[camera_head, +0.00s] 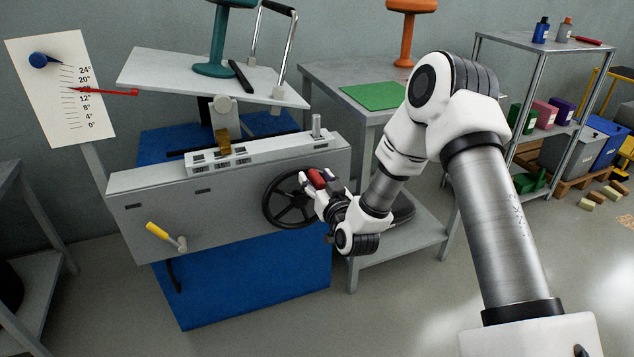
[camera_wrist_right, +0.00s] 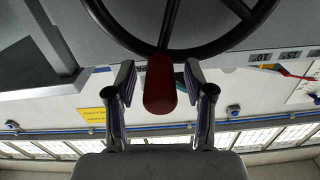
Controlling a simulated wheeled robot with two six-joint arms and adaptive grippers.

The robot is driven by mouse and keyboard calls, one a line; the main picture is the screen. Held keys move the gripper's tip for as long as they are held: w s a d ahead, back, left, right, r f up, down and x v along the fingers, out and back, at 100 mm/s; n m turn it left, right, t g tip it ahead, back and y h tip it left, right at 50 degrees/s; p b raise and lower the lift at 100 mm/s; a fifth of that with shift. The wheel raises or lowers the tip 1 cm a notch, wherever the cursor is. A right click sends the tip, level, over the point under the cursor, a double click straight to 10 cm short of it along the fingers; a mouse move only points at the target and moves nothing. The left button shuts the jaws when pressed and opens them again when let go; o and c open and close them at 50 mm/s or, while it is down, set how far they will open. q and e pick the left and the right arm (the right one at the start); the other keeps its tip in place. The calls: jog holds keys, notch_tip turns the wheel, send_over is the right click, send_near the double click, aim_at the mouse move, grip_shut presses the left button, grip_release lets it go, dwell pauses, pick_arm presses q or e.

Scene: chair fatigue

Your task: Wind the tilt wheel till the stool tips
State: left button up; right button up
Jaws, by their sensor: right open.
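The black tilt wheel (camera_head: 268,204) is on the front of the grey tilt machine (camera_head: 215,210). Its red knob (camera_wrist_right: 160,85) sits between the spread fingers of my right gripper (camera_head: 320,186); small gaps show on both sides in the wrist view, so the gripper is open around the knob. The teal stool (camera_head: 217,45) stands on the tilted white platform (camera_head: 160,68), which slopes down to the right. Its top is cut off. The red pointer (camera_head: 110,92) on the angle board (camera_head: 60,115) is near 16°. My left gripper is out of view.
A blue knob (camera_head: 39,59) is on the angle board. A yellow-handled lever (camera_head: 158,231) is on the machine's front left. A metal post (camera_head: 316,125) stands on its top right. A grey table (camera_head: 330,72) with a green mat (camera_head: 375,96) and orange stool (camera_head: 407,30) is behind my arm.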

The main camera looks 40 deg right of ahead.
jog(key=shift+c, duration=0.3)
grip_shut()
jog(key=shift+s+d+f+m, duration=0.15)
jog(key=shift+d+f+m, duration=0.1)
jog(key=shift+d+m, duration=0.3)
jog(key=shift+s+d+f+m, duration=0.1)
jog(key=shift+d+f+m, duration=0.15)
jog(key=shift+m, duration=0.5)
jog(key=shift+o, duration=0.3)
grip_release()
jog(key=v, duration=1.2)
jog(key=shift+d+f, duration=0.1)
